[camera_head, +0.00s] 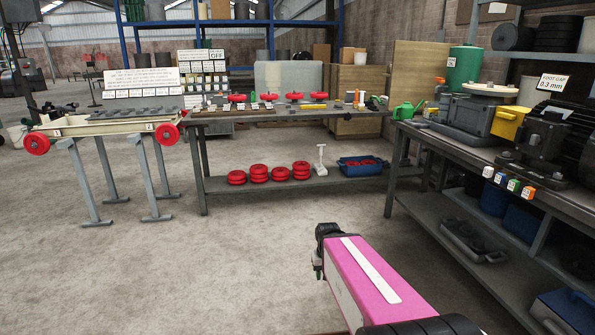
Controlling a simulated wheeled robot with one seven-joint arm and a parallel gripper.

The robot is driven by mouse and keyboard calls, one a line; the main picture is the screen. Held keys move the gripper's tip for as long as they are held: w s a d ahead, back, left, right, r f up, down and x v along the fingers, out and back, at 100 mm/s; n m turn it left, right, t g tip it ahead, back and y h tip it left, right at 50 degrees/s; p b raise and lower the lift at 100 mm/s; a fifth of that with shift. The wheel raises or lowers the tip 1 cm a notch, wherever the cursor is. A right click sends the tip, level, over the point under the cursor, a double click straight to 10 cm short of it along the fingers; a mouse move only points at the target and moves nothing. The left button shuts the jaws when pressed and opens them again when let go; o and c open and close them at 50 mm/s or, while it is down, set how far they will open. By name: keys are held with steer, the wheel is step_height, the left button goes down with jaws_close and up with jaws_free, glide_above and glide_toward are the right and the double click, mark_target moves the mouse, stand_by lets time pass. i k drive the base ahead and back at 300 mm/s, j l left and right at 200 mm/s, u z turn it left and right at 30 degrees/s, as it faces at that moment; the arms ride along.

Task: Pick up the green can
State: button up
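A small green can with a spout and handle (405,110), like a watering can, stands at the far left corner of the right workbench (440,140). My pink arm reaches forward from the lower right, low over the floor. My gripper (318,262) is at its far end, dark and seen from behind, well short of the can and lower than it. Nothing shows between the fingers, and their opening is hidden.
A larger green cylinder (464,68) stands behind the machines on the right bench. The middle bench (290,115) holds red wheels and small parts, with a blue crate (360,170) on its shelf. The concrete floor (200,270) is clear at front left.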

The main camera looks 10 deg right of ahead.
mark_target(407, 110)
steer(key=i, duration=1.8)
steer(key=i+j+z, duration=0.1)
steer(key=i+z, duration=0.25)
steer(key=i, duration=0.2)
steer(key=i+j+z, duration=0.35)
steer(key=i, duration=0.15)
steer(key=i+j+z, duration=0.35)
steer(key=i, duration=0.15)
steer(key=l, duration=0.1)
